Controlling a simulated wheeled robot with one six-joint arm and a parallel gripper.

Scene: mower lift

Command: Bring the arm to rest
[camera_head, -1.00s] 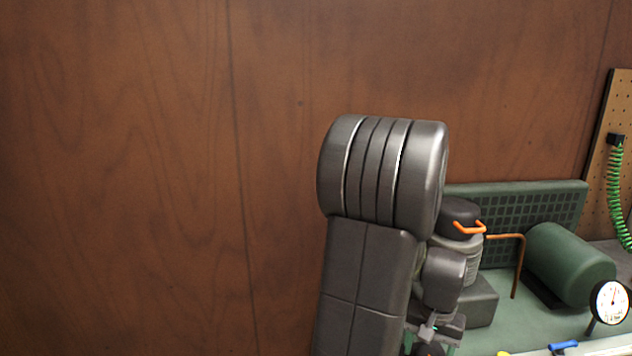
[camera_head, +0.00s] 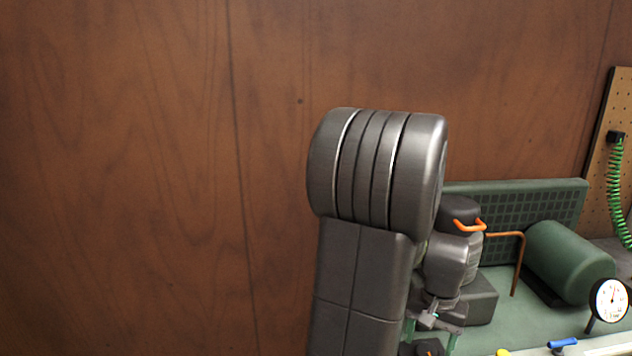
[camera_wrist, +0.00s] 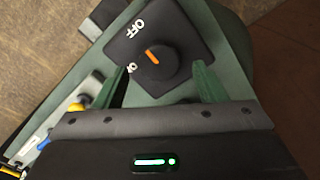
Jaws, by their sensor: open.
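My arm rises in front of the bench in the head view, its large dark joint hiding part of what lies behind. My gripper (camera_wrist: 162,82) is open and empty in the wrist view, its green fingertips spread. A black rotary switch knob (camera_wrist: 155,58) with an orange mark lies just beyond the fingertips, roughly between them in the picture. Its black plate (camera_wrist: 180,20) carries white lettering, including OFF. Touch between fingers and knob cannot be told. In the head view, the green fingers point down, low beside my arm.
A green bench unit holds a green tank (camera_head: 572,262), a copper pipe (camera_head: 520,260), a dark-capped part with an orange handle (camera_head: 468,226) and a round gauge (camera_head: 609,299). A pegboard with a green coiled hose (camera_head: 614,190) stands right. Open brown wall fills the left.

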